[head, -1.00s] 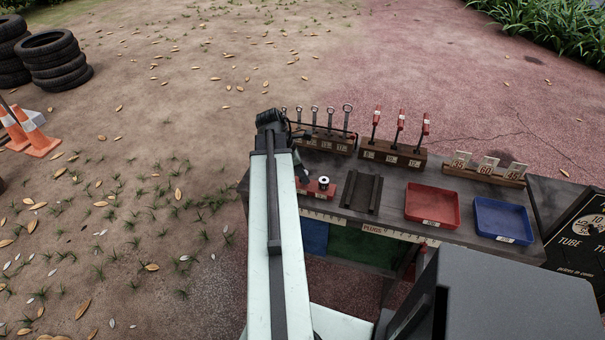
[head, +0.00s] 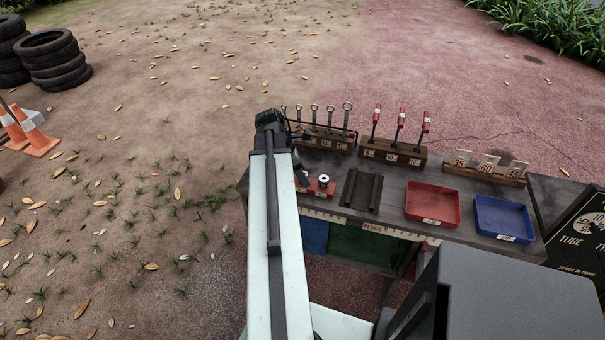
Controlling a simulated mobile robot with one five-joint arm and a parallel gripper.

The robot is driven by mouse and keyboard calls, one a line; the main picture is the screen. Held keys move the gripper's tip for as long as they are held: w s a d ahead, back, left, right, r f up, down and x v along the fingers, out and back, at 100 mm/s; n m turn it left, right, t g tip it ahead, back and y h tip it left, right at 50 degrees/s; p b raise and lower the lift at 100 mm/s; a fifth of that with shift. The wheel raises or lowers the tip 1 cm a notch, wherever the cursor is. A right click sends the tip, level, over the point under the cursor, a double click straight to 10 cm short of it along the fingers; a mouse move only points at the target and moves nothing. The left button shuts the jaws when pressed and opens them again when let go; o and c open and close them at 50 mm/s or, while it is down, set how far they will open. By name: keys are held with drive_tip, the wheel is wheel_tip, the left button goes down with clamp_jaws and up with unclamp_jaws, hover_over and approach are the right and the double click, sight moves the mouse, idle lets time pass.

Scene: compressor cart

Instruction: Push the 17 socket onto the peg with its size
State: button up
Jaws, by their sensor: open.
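A small silver socket (head: 324,179) stands on a red peg holder (head: 316,189) at the cart's left front. I cannot read any size on it or tell which peg it is on. The left part of the holder is hidden behind my arm. My gripper (head: 302,178) shows only as a dark part at the right edge of my arm, just left of the socket. Its jaws are open. I cannot see whether it touches the socket.
On the cart top (head: 392,203) are a dark grooved block (head: 361,190), a red tray (head: 432,204) and a blue tray (head: 503,219). Behind them stand a wrench rack (head: 328,141), a red-handled tool rack (head: 393,153) and a card holder (head: 484,172).

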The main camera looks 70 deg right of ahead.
drive_tip(key=p+v, duration=0.6)
drive_tip(key=v, duration=0.1)
drive_tip(key=shift+w+r, duration=0.1)
drive_tip(key=shift+r, duration=0.05)
idle(0.3)
